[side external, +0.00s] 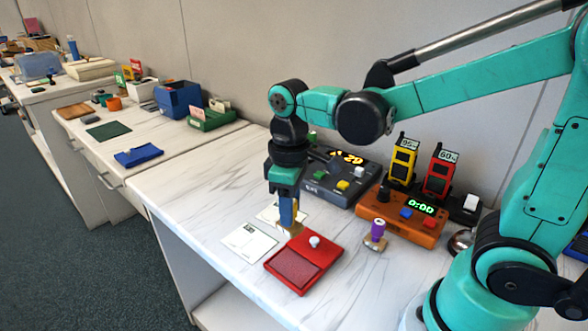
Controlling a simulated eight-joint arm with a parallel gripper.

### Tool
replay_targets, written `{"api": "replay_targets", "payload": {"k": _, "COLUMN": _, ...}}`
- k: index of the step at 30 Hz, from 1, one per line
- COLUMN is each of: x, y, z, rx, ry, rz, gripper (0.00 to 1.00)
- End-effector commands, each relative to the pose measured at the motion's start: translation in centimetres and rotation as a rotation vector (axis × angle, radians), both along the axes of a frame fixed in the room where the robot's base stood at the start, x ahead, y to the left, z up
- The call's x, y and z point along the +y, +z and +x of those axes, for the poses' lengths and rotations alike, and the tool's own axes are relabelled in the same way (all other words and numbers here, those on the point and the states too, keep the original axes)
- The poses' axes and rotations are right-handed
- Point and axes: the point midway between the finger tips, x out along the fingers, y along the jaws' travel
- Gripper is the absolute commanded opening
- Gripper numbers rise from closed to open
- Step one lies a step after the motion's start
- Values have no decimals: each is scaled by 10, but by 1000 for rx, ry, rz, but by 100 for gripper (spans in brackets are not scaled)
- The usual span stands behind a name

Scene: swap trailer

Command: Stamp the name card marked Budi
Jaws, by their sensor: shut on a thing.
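My gripper (288,216) points down over the worktop and is shut on a stamp, whose tan wooden base (291,229) shows below the fingers. The stamp's handle is mostly hidden by the fingers. One white name card (249,243) lies flat to the left of the gripper. A second white card (268,213) lies behind the gripper and is partly hidden by it. The writing on both is too small to read, so I cannot tell which is Budi. A red ink pad (297,269) lies just in front of the gripper, with a white knob (314,241) on it.
Another stamp with a purple handle (378,228) stands right of the pad. An orange timer box (402,216) and a dark grey device (322,176) stand behind, with yellow (402,161) and red (439,174) handsets. Bare worktop lies at the left.

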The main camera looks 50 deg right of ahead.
Motion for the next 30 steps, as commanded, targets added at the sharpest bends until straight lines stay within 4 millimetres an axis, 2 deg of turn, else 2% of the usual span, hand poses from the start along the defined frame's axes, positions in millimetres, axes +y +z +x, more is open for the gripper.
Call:
{"api": "replay_targets", "payload": {"k": 6, "x": -36, "y": 0, "z": 51, "rx": -1, "ry": -8, "rz": -1, "gripper": 0}}
{"api": "replay_targets", "payload": {"k": 12, "x": -72, "y": -8, "z": 86, "rx": -3, "ry": -5, "rz": -1, "gripper": 0}}
{"api": "replay_targets", "payload": {"k": 18, "x": -88, "y": -15, "z": 98, "rx": -3, "ry": -2, "rz": -1, "gripper": 0}}
{"api": "replay_targets", "payload": {"k": 23, "x": -89, "y": -26, "z": 99, "rx": -3, "ry": -1, "rz": -1, "gripper": 0}}
{"api": "replay_targets", "payload": {"k": 30, "x": -88, "y": -53, "z": 98, "rx": -3, "ry": -1, "rz": -1, "gripper": 0}}
